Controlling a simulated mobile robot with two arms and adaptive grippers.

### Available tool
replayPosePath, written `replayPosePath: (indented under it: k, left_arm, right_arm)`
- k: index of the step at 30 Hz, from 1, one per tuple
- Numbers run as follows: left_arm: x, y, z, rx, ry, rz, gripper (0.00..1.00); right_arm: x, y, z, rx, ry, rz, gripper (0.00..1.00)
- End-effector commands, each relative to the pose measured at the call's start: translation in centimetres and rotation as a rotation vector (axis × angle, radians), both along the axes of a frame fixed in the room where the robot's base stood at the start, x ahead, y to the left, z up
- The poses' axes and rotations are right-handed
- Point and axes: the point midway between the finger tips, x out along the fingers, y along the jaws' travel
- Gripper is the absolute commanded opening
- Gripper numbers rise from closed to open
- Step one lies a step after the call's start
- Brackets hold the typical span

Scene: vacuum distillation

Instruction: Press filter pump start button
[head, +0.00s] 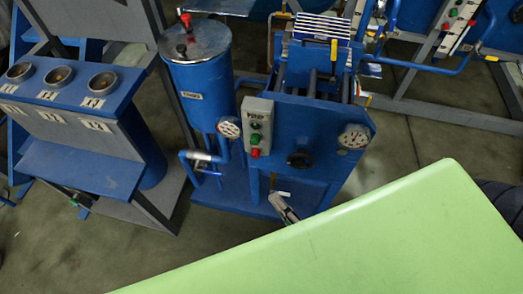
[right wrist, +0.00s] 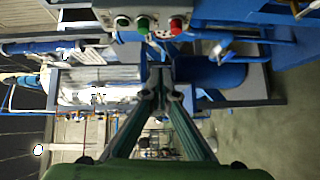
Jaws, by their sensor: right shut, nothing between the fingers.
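The blue filter pump unit (head: 310,130) stands on the floor beyond the pale green surface in the head view. Its grey control box (head: 267,107) is on the front, with a green button (head: 256,139) above a red button (head: 255,153). In the right wrist view, a control box with a green button (right wrist: 143,25) and a red button (right wrist: 176,25) shows at the top, turned sideways. My right gripper (head: 280,201) is low in front of the unit, below the box, apart from the buttons. Its fingers (right wrist: 160,85) are shut and empty. My left gripper is out of view.
A blue cylindrical tank (head: 198,80) stands left of the box. Gauges (head: 228,128) (head: 354,136) and a black knob (head: 300,158) sit on the unit. A blue stand with several round cups (head: 60,75) is at the left. Bare floor (head: 410,140) lies to the right.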

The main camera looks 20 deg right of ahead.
Motion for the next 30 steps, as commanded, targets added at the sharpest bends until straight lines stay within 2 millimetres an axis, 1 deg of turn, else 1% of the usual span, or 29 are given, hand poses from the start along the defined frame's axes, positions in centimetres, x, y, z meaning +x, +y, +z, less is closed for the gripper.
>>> replayPosePath:
  k: [1,4,7,14,17,20,23,30]
  left_arm:
    - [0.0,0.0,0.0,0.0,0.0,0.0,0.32]
    - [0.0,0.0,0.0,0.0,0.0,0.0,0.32]
    - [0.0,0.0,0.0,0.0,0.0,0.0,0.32]
    - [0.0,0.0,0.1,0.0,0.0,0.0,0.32]
    - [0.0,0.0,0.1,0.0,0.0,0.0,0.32]
    - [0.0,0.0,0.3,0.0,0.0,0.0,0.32]
    - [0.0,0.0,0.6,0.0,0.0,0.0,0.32]
    - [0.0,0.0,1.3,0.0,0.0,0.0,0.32]
  right_arm:
    - [0.0,0.0,1.2,-0.019,-0.027,-0.002,0.0]
    - [0.0,-0.1,2.5,-0.044,-0.061,-0.005,0.0]
    - [0.0,-0.1,2.8,-0.05,-0.069,-0.006,0.0]
    - [0.1,-0.1,2.7,-0.049,-0.068,-0.005,0.0]
    - [0.5,0.0,2.8,-0.049,-0.069,-0.005,0.0]
    - [1.6,0.2,2.9,-0.048,-0.069,-0.006,0.0]
    - [3.3,0.5,3.0,-0.047,-0.071,-0.005,0.0]
    - [8.5,1.5,3.0,-0.048,-0.071,-0.005,0.0]
